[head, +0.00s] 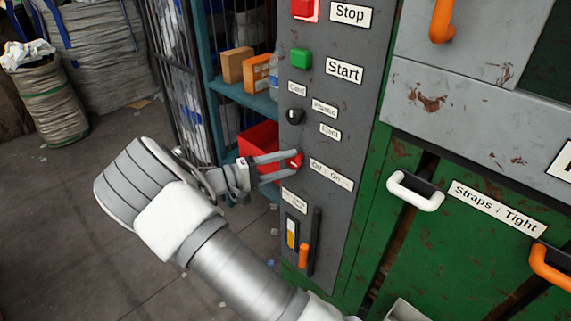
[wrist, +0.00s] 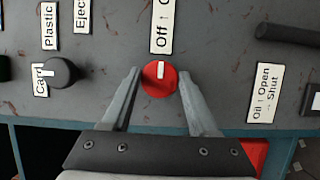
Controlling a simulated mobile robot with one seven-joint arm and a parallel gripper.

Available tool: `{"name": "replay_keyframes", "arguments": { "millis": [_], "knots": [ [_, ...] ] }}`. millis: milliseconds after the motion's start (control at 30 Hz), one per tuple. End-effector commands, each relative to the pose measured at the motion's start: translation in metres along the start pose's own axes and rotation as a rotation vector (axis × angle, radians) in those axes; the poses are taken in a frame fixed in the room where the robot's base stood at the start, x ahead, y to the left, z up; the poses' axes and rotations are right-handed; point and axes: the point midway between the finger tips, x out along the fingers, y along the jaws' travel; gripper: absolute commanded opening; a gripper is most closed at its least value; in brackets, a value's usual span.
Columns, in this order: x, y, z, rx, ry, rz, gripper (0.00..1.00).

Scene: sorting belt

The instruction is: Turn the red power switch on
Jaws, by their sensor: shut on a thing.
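The red power switch (head: 296,161) is a round knob on the grey control panel, beside a label reading "Off : On" (head: 331,174). My gripper (head: 291,163) reaches in from the left, its two fingers closed on the knob. In the wrist view the red switch (wrist: 160,84) sits between the tips of my gripper (wrist: 160,74), one finger on each side. Its white mark points toward the label (wrist: 162,25), which is cut off at the top edge.
A black selector (head: 295,116) sits above the switch, with green Start (head: 300,58) and red Stop (head: 303,8) buttons higher. An orange lever (head: 303,256) is below. A white handle (head: 415,191) juts out to the right. Shelves with boxes (head: 237,65) stand behind.

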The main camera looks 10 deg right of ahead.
Motion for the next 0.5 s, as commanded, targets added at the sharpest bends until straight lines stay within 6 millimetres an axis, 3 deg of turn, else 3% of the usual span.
{"name": "replay_keyframes", "arguments": {
  "millis": [233, 267, 400, 500],
  "knots": [
    [-0.0008, -0.0004, -0.0004, 0.001, 0.002, -0.002, 0.04],
    [-0.0008, -0.0004, -0.0004, 0.001, 0.002, -0.002, 0.63],
    [-0.0006, -0.0002, -0.0003, 0.001, 0.001, -0.001, 0.88],
    [-0.0004, -0.0001, -0.0002, 0.000, 0.001, -0.001, 0.89]
  ]
}}
